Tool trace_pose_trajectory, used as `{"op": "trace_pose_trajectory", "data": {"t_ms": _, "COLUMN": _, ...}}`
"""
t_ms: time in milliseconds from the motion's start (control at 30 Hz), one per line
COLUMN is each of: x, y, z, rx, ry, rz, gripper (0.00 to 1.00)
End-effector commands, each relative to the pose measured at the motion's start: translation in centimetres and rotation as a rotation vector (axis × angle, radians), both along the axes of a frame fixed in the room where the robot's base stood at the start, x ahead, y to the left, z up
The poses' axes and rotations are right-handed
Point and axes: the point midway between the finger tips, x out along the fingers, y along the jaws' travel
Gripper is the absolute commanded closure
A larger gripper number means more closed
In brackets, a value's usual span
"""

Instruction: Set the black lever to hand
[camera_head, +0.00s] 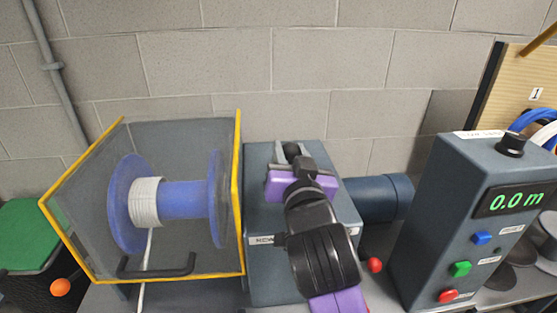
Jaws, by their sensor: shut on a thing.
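The black lever (292,149) stands on top of the grey-blue drive box (260,190) in the middle; only its dark upper end shows past my gripper. My gripper (291,160) reaches over the box from the front and is shut on the lever. My purple and black wrist hides the lever's lower part, much of the box top and part of the white label (264,240) on its front. I cannot read the label in full or tell which setting the lever is at.
A yellow-framed guard (240,200) encloses a blue spool (185,200) with white cable at left. A motor (380,197) and red-knobbed lever (374,265) are right of the box. A control box (425,210) reads 0.0 m. An orange knob (61,287) is at lower left.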

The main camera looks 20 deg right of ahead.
Motion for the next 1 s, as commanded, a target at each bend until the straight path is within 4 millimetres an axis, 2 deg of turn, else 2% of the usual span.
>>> {"op": "trace_pose_trajectory", "data": {"t_ms": 300, "x": -0.5, "y": -1.6, "z": 0.1, "rx": 0.13, "ry": -0.042, "rz": 0.0, "gripper": 1.0}}
{"op": "trace_pose_trajectory", "data": {"t_ms": 833, "x": -0.6, "y": -1.9, "z": 0.1, "rx": 0.156, "ry": -0.049, "rz": 0.0, "gripper": 1.0}}
{"op": "trace_pose_trajectory", "data": {"t_ms": 867, "x": -0.6, "y": -1.9, "z": 0.1, "rx": 0.156, "ry": -0.049, "rz": 0.0, "gripper": 0.63}}
{"op": "trace_pose_trajectory", "data": {"t_ms": 933, "x": -0.6, "y": -1.9, "z": 0.1, "rx": 0.155, "ry": -0.05, "rz": 0.0, "gripper": 0.5}}
{"op": "trace_pose_trajectory", "data": {"t_ms": 967, "x": -0.6, "y": -1.8, "z": 0.1, "rx": 0.155, "ry": -0.05, "rz": 0.0, "gripper": 0.45}}
{"op": "trace_pose_trajectory", "data": {"t_ms": 1000, "x": -0.6, "y": -1.8, "z": 0.1, "rx": 0.155, "ry": -0.05, "rz": 0.0, "gripper": 0.45}}
